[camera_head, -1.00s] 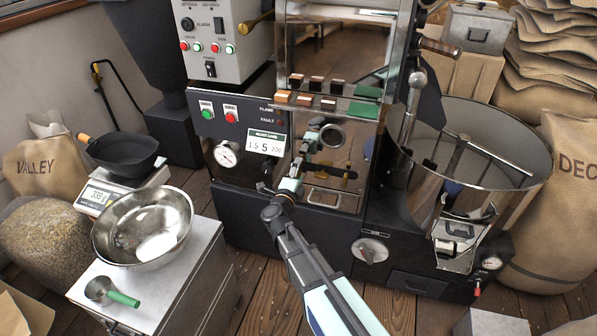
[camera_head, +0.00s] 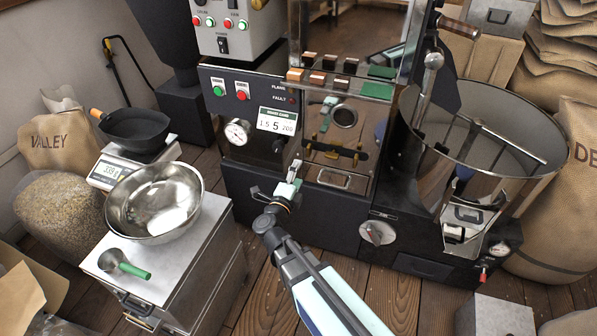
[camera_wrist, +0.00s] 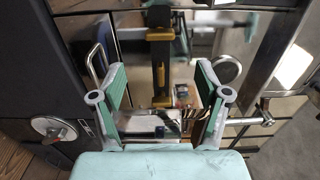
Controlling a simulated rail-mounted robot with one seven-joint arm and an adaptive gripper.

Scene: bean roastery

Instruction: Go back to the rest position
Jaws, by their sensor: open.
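My gripper (camera_head: 291,178) is in front of the lower front of the black roaster (camera_head: 262,185), at the end of my arm rising from the bottom. In the wrist view my gripper (camera_wrist: 160,72) has its two green-padded fingers spread wide, with nothing held between them. Behind the fingers is the roaster's reflective front with a yellow-and-black part (camera_wrist: 160,45). The fingertips are small in the head view, so their exact gap to the roaster is hard to tell there.
A steel bowl (camera_head: 155,203) and a green-handled scoop (camera_head: 122,264) sit on the metal cabinet at left. A black pan (camera_head: 136,130) rests on a scale (camera_head: 108,172). The cooling drum (camera_head: 490,140) stands at right. Wooden floor (camera_head: 385,295) shows beside my arm.

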